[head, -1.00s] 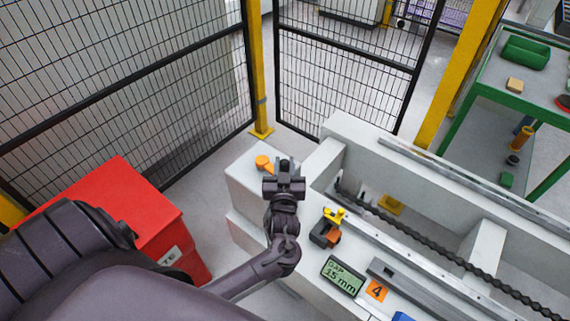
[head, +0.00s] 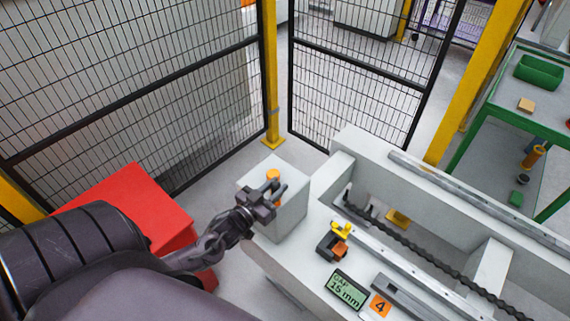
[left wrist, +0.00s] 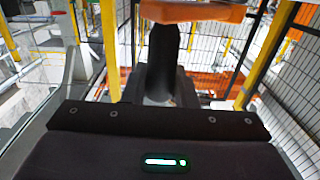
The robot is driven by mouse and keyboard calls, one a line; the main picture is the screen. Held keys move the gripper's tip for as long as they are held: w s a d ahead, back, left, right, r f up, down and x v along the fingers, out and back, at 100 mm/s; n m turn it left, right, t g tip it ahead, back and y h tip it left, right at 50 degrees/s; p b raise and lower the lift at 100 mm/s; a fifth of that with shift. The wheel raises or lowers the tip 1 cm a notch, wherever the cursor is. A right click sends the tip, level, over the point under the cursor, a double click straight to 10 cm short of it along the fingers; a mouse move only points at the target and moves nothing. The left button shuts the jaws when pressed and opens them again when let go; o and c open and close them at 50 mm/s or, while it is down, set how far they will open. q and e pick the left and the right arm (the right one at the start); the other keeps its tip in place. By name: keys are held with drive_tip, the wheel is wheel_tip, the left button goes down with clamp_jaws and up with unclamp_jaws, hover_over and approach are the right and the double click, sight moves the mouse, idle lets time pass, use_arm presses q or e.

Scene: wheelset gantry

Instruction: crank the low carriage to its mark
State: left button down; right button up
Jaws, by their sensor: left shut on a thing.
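The orange crank handle (head: 273,175) stands on a pale block at the left end of the gantry bed. My left gripper (head: 270,193) is at this handle, shut on it, its dark jaws hiding the lower part. In the left wrist view an orange piece (left wrist: 190,12) crosses the top, above a dark upright part. A small dark block with yellow and orange parts (head: 335,241) sits on the bed; I cannot tell whether it is the low carriage. The gap display (head: 346,290) seems to read 15 mm. My right gripper is not in view.
An orange plate marked 4 (head: 380,305) lies beside the display. A dark chain or screw (head: 430,255) runs along the trough. A red cabinet (head: 135,205) stands at left, mesh fencing (head: 350,75) behind, a green-framed table (head: 490,110) at far right.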

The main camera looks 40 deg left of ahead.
use_arm(q)
drive_tip(key=a+m+h, duration=0.1)
drive_tip(key=s+a+m+h, duration=0.1)
drive_tip(key=h, duration=0.1)
drive_tip(key=shift+f+g, duration=0.15)
drive_tip(key=shift+g, duration=0.15)
drive_tip(key=a+m+h+b, duration=0.1)
drive_tip(key=h, duration=0.1)
drive_tip(key=s+a+m+g+h+b, duration=0.1)
drive_tip(key=shift+f+m+h, duration=0.1)
drive_tip(key=shift+m+h, duration=0.3)
drive_tip(key=shift+s+a+r+m+g+h+b, duration=0.15)
drive_tip(key=shift+a+r+m+g+h+b, duration=0.05)
drive_tip(key=shift+a+m+g+h+b, duration=0.65)
drive_tip(key=shift+s+a+r+m+g+h+b, duration=0.15)
drive_tip(key=shift+a+m+g+h+b, duration=0.45)
drive_tip(key=shift+a+h+b, duration=0.45)
drive_tip(key=c, duration=1.6)
unclamp_jaws()
drive_tip(key=o, duration=0.4)
drive_tip(key=shift+w+d+f, duration=0.1)
drive_tip(key=shift+w+d, duration=0.05)
